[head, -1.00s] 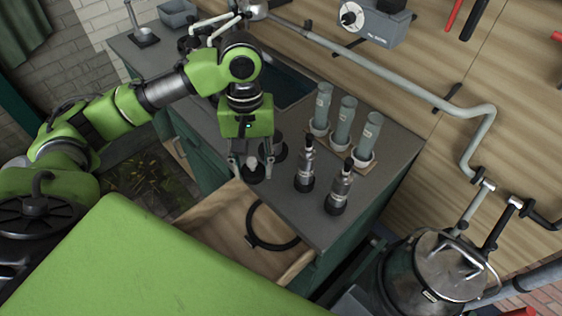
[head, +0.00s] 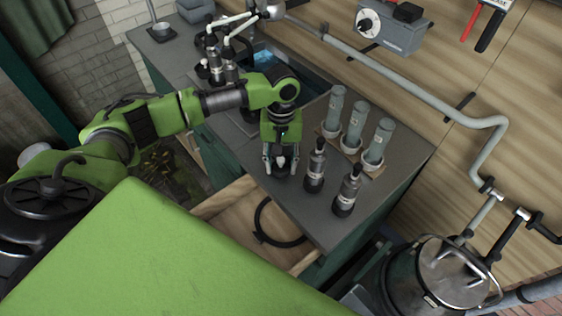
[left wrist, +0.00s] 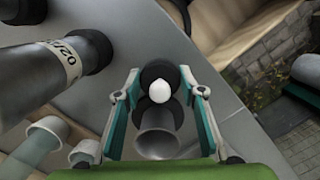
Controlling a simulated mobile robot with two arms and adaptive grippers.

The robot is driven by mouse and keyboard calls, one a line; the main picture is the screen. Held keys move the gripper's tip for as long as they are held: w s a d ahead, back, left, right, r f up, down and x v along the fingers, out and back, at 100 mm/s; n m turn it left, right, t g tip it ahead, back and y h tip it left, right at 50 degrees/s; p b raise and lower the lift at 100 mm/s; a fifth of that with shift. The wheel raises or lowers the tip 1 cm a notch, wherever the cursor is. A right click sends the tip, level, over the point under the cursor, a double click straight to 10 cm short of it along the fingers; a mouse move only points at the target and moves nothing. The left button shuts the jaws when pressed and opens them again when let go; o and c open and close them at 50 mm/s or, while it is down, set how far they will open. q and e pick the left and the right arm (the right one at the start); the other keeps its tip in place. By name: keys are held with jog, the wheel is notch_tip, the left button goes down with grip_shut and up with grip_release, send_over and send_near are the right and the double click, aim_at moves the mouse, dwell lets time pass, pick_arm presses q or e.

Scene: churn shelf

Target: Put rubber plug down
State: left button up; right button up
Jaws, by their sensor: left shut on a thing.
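My left gripper (head: 281,163) points down over the front part of the grey worktop (head: 355,190), left of two dark bottles. It is shut on a small dark thing with a white rounded top, taken to be the rubber plug (head: 281,171). In the left wrist view the plug's white top (left wrist: 159,91) shows between the two fingers (left wrist: 161,85). A grey flared piece (left wrist: 157,138) with a dark band lies right by it; I cannot tell whether they are joined. Whether the plug touches the worktop is unclear. My right gripper is in neither view.
Two dark bottles (head: 316,168) (head: 347,190) stand close to the gripper's right. Glass tubes (head: 354,125) stand in a wooden rack behind. An open drawer (head: 225,203) holds a black ring (head: 270,222). A sink (head: 300,80) lies behind my arm.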

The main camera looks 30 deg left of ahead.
pick_arm(q)
jog(key=shift+f, duration=0.1)
jog(key=o, duration=1.1)
